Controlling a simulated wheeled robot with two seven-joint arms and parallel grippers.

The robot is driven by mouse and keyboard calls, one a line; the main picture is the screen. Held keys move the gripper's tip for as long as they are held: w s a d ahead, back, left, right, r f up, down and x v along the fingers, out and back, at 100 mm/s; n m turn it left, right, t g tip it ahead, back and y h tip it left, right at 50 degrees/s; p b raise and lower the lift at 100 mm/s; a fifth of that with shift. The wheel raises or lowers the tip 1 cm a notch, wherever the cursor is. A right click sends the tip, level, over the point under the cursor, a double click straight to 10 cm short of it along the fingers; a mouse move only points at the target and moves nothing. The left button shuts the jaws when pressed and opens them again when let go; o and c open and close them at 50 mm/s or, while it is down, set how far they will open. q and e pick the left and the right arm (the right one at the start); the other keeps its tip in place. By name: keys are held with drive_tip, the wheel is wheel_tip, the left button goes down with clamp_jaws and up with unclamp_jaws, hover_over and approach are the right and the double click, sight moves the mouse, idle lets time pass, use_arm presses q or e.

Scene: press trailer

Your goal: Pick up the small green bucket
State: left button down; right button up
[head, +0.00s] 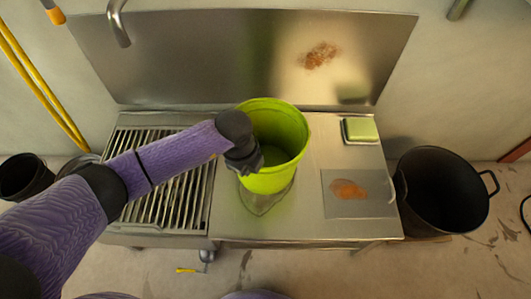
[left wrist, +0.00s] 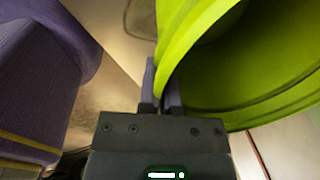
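The small green bucket (head: 272,178) is upright over the steel counter (head: 235,222), right of the slatted drain. A dull reflection or shadow shows just below it; I cannot tell whether its base touches the counter. My left gripper (head: 250,168) is at the bucket's left front side. In the left wrist view the two fingers of my left gripper (left wrist: 160,98) stand close together with the wall of the green bucket (left wrist: 200,30) between them, so it is shut on the rim. The bucket looks empty. My right gripper is not in view.
A green sponge (head: 360,129) in a dish and a stained plate (head: 352,191) lie right of the bucket. A large black bucket (head: 445,195) stands on the floor at right. The slatted drain (head: 160,195) is left, a steel splashback (head: 225,60) behind.

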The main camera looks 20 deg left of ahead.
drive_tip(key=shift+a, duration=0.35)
use_arm(q)
drive_tip(key=shift+r, duration=0.1)
